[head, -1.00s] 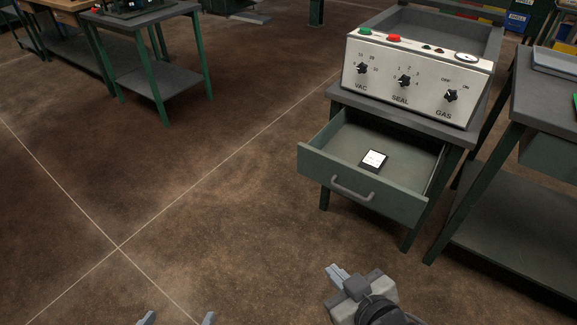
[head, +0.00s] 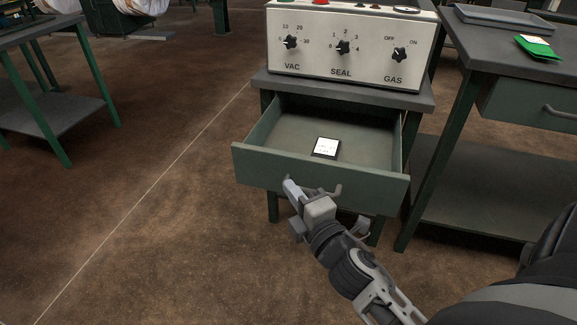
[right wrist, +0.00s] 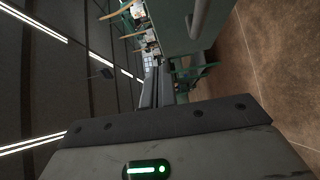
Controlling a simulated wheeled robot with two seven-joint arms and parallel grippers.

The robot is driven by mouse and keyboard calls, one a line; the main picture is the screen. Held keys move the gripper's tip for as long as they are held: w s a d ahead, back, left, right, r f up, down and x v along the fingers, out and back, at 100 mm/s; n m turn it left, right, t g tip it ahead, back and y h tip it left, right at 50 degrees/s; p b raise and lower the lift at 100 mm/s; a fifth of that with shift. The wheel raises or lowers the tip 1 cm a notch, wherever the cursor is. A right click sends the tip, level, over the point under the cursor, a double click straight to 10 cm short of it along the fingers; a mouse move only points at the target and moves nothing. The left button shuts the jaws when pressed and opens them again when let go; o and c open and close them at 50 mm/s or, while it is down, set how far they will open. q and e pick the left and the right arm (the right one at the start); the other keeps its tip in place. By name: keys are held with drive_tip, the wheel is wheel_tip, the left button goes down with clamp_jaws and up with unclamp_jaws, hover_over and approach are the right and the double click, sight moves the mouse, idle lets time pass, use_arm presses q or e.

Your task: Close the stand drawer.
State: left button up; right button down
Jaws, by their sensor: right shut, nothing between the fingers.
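The stand drawer (head: 222,166) is green-grey and pulled well out from under the stand top (head: 350,91). A dark box with a white label (head: 326,148) lies inside it. The drawer's curved grey handle (head: 335,191) is partly hidden behind my right gripper. My right gripper (head: 290,187) is shut and empty, with its fingertips at the drawer front left of the handle's middle; I cannot tell whether they touch. The right wrist view shows the drawer front and handle (right wrist: 197,20) very near. My left gripper is out of view.
A control panel (head: 350,45) with VAC, SEAL and GAS knobs stands on the stand. At right is a bench (head: 500,65) with a tray (head: 515,18) and a green item (head: 538,46). Another table (head: 45,125) is at left. The floor left of the stand is clear.

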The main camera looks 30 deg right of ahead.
sight(282, 156)
drive_tip(key=w+d, duration=0.1)
drive_tip(key=w, duration=0.1)
drive_tip(key=w+d, duration=0.1)
drive_tip(key=w, duration=0.1)
drive_tip(key=w+d, duration=0.1)
drive_tip(key=w, duration=0.1)
drive_tip(key=shift+w+d, duration=0.2)
drive_tip(key=shift+w, duration=0.15)
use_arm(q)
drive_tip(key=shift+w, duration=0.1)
use_arm(e)
drive_tip(key=shift+w+d, duration=0.1)
